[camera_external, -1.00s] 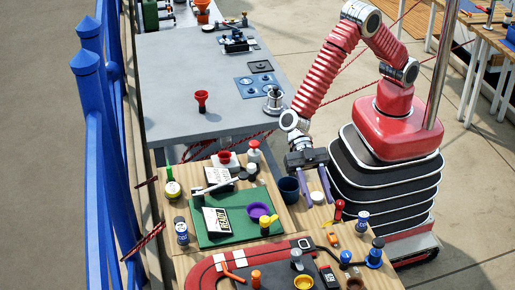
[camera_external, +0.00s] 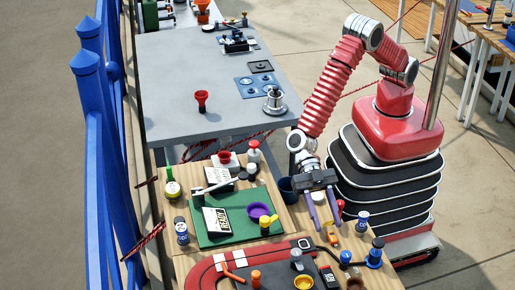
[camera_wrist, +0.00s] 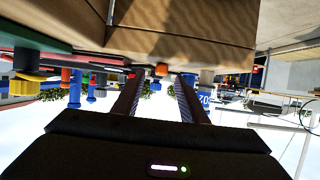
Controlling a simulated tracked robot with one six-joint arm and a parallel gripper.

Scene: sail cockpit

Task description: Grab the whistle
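A small orange object (camera_external: 333,238), which looks like the whistle, lies on the wooden table near its right edge in the external view. It is too small to tell its exact shape. My gripper (camera_external: 329,226) is open and empty, with its two purple fingers pointing down toward the orange object, just behind it. In the wrist view the picture is upside down, and my gripper (camera_wrist: 158,80) shows its fingers apart. A small orange-red thing (camera_wrist: 161,70) appears between and beyond the fingertips; I cannot tell whether it is the same object.
A dark blue cup (camera_external: 287,190) stands left of my gripper. A red-topped item (camera_external: 341,205) is partly hidden beside the right finger. A blue-and-white cylinder (camera_external: 362,221) and a blue winch-like piece (camera_external: 375,254) stand to the right. A green mat (camera_external: 210,237) lies left.

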